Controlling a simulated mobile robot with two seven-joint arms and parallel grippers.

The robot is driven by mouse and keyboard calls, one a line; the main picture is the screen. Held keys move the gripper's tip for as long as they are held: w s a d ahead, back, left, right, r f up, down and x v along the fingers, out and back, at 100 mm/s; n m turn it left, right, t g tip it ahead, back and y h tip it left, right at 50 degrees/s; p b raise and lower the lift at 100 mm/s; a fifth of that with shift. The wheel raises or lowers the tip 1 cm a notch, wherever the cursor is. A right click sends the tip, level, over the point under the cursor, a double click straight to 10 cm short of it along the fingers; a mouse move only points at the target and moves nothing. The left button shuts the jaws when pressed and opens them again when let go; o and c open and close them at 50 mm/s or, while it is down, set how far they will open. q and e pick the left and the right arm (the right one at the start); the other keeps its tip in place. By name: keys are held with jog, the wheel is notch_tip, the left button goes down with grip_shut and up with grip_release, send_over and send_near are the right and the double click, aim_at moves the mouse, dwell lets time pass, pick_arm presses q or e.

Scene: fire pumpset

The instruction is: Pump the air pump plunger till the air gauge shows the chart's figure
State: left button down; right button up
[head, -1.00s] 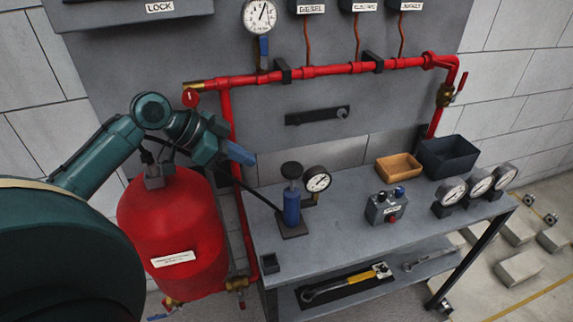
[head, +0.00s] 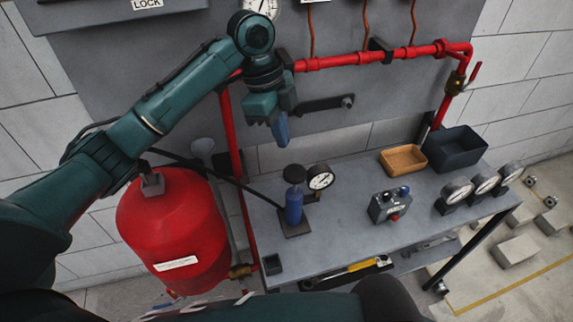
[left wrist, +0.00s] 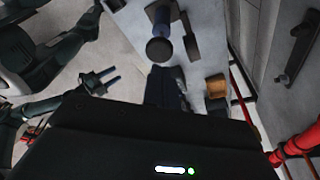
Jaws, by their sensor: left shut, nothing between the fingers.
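The air pump (head: 293,209) stands on the bench, a blue cylinder on a dark base with a black plunger knob (head: 294,174) on top. The pump also shows in the left wrist view (left wrist: 165,17). The white-faced air gauge (head: 321,177) is beside it; its reading is too small to tell. My left gripper (head: 281,138) is shut and empty, pointing down above the plunger knob and apart from it. My right gripper (left wrist: 108,79) shows in the left wrist view with its fingers apart, away from the pump. I cannot make out the chart.
A red tank (head: 172,225) stands left of the bench (head: 345,215). A control box (head: 389,204), an orange tray (head: 403,159), a dark bin (head: 455,150) and three gauges (head: 457,190) sit to the right. A red pipe (head: 345,61) crosses the panel behind.

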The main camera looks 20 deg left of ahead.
aim_at(292, 170)
jog(key=shift+d, duration=0.1)
pick_arm(q)
jog(key=b+x, duration=0.4)
jog(key=x, duration=0.1)
jog(key=shift+d+f+b, duration=0.15)
jog(key=shift+f+b, duration=0.55)
jog(key=shift+b, duration=0.3)
jog(key=shift+d+f+b, duration=0.1)
jog(key=shift+f+b, duration=0.15)
jog(key=shift+b, duration=0.15)
jog(key=shift+s, duration=0.1)
pick_arm(e)
jog(key=shift+w+a+f+t+y, duration=0.25)
jog(key=shift+a+f, duration=0.15)
jog(key=shift+a, duration=0.15)
jog(key=shift+w+a+f+t+y, duration=0.1)
jog(key=shift+a+f+t+y, duration=0.2)
jog(key=shift+a, duration=0.25)
